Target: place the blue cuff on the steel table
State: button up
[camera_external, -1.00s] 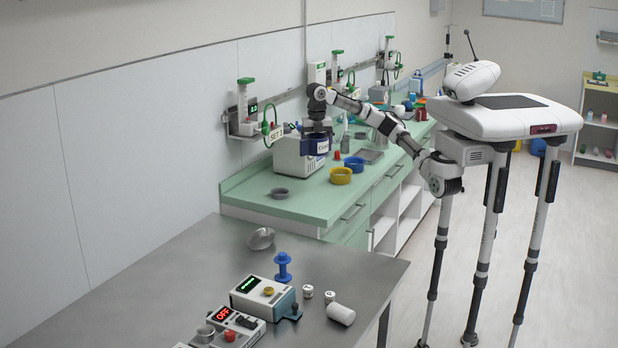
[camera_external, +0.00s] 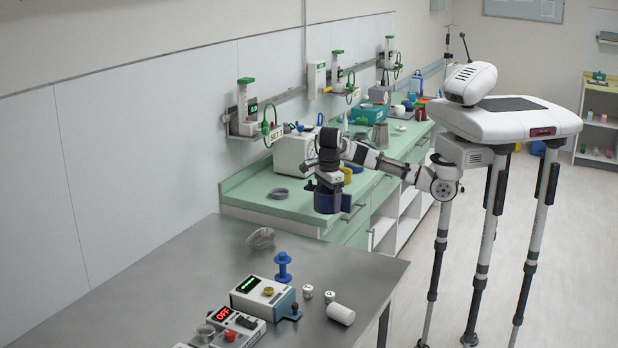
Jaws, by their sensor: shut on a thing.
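The blue cuff (camera_external: 326,202) is a dark blue ring-shaped piece. It hangs under my gripper (camera_external: 328,185), which is shut on it. My gripper and the cuff are in the air, in the picture over the front end of the green counter. The fingertips are too small to make out clearly. The steel table (camera_external: 215,268) is the grey metal surface at the lower left, in front of the counter. The cuff is apart from it.
The steel table carries a metal dish (camera_external: 261,238), a blue spool (camera_external: 283,266), a box with a green display (camera_external: 264,296), a box with a red OFF display (camera_external: 232,326), a white cylinder (camera_external: 341,314) and small white pieces (camera_external: 308,291). The table's left and middle back are clear.

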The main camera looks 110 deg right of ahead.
aim_at(328, 261)
notch_tip(328, 261, down, 20)
jog(key=shift+a+r, duration=0.1)
dwell(0.5)
jog(key=o, duration=0.9)
notch_tip(328, 261, up, 12)
jog(key=shift+r, duration=0.1)
